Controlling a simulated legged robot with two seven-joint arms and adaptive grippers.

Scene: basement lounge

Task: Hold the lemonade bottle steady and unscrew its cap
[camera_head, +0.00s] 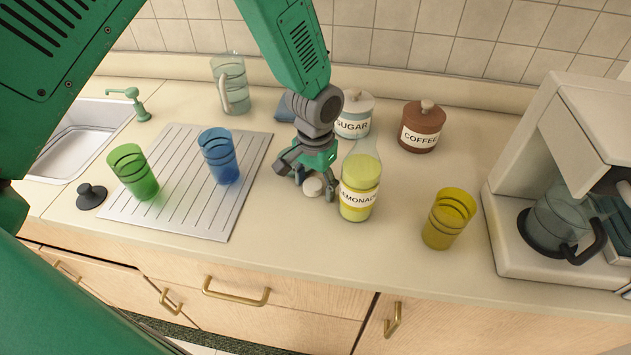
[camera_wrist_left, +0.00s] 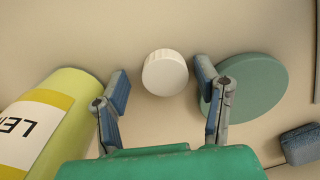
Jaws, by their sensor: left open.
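The lemonade bottle (camera_head: 359,202) stands upright on the counter, yellow-green with a white label and a clear neck. No cap shows on its neck. A round white cap (camera_head: 313,188) sits low at the counter, just left of the bottle; it also shows in the left wrist view (camera_wrist_left: 165,73). My left gripper (camera_head: 315,184) is open, pointing down, with its fingertips on either side of the cap. In the left wrist view, gaps show between the cap and the fingers (camera_wrist_left: 162,76), and the bottle (camera_wrist_left: 48,120) lies beyond the left finger. My right gripper is not in view.
Behind are the sugar jar (camera_head: 354,117) and coffee jar (camera_head: 420,128). A yellow glass (camera_head: 448,218) and coffee maker (camera_head: 510,235) stand right. Blue (camera_head: 219,157) and green (camera_head: 134,173) glasses stand left, on the drainboard (camera_head: 184,207). A teal disc (camera_wrist_left: 250,90) lies beside the right finger.

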